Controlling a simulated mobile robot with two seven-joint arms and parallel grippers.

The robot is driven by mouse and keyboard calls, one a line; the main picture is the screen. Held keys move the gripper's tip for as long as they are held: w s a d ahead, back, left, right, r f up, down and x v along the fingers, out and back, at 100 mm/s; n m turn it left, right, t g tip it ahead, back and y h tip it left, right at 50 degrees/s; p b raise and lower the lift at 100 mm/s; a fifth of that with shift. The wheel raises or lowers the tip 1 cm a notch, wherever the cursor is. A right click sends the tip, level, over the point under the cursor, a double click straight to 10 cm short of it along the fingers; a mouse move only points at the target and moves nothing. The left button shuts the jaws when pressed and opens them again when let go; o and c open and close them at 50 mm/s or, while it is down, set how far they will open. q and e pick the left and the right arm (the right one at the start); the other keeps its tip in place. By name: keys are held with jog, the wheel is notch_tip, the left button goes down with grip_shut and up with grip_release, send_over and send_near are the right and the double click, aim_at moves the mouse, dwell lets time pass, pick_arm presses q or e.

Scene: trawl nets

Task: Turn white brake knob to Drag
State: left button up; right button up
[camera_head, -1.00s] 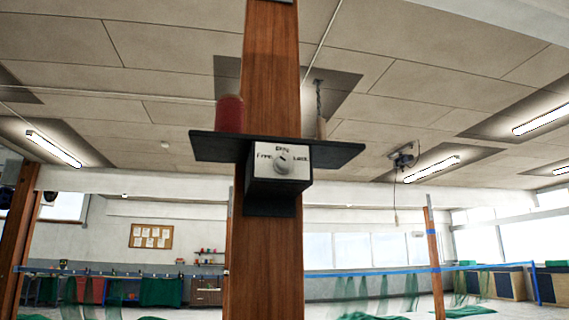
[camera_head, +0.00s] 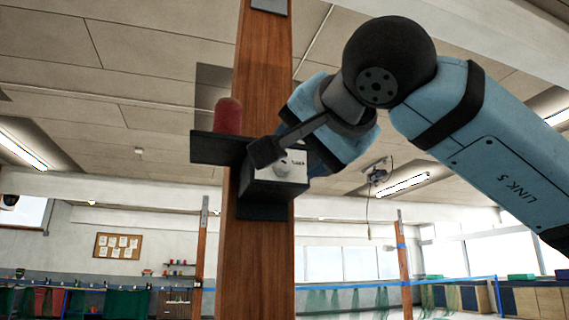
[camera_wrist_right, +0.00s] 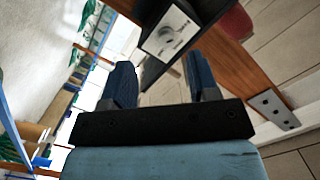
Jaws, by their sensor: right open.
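The white brake knob (camera_head: 283,164) sits on the white face of a dark box (camera_head: 272,187) fixed to a wooden post. The "Lock" label shows at its right; the other labels are covered by a dark part of my right arm. Which label the knob points to is too small to tell. In the right wrist view the knob panel (camera_wrist_right: 173,30) lies beyond the fingertips, between and above them. My right gripper (camera_wrist_right: 160,75) is open, its two blue fingers apart with nothing between them. In the head view its fingers are mostly hidden. My left gripper is out of view.
The wooden post (camera_head: 258,268) runs upright behind the box. A dark shelf (camera_head: 215,147) above the box bears a red spool (camera_head: 228,116). Green nets and a blue rail stand far back. The space left of the post is clear.

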aim_at(286, 164)
jog(key=shift+m+t+h, duration=0.3)
jog(key=shift+t+h, duration=0.5)
jog(key=shift+h, duration=0.1)
jog(key=p+x, duration=0.1)
jog(key=x, duration=0.3)
jog(key=r+p+x, duration=0.1)
jog(key=x, duration=0.3)
jog(key=d+r+p+x, duration=0.1)
jog(key=x, duration=0.3)
jog(key=shift+w+r, duration=0.25)
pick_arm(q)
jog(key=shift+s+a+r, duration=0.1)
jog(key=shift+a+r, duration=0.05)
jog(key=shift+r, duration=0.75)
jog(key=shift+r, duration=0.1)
pick_arm(e)
jog(key=shift+d, duration=0.1)
jog(key=shift+c, duration=0.5)
